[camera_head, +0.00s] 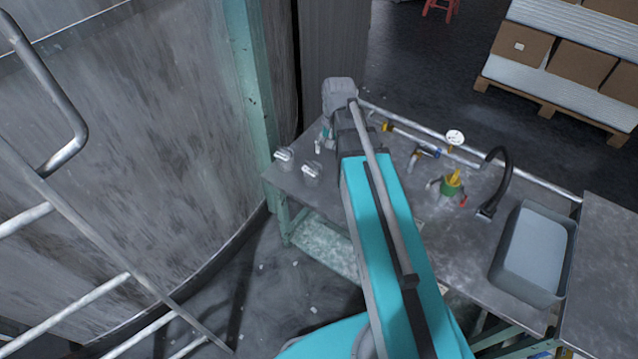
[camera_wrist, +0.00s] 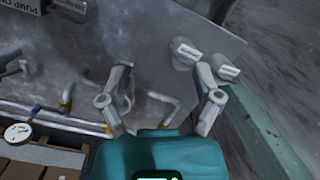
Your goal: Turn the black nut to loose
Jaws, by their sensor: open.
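My gripper (camera_wrist: 165,78) is open in the wrist view, its two grey fingers spread apart over the grey metal bench (camera_wrist: 185,25). Nothing is held between them. A thin bent pipe (camera_wrist: 160,98) shows on the bench between and below the fingers. I cannot make out the black nut in either view; it is too small or hidden. In the head view my turquoise arm reaches over the bench (camera_head: 465,240) and covers part of it, and the gripper is mostly hidden there.
A large tank (camera_head: 150,130) stands left.

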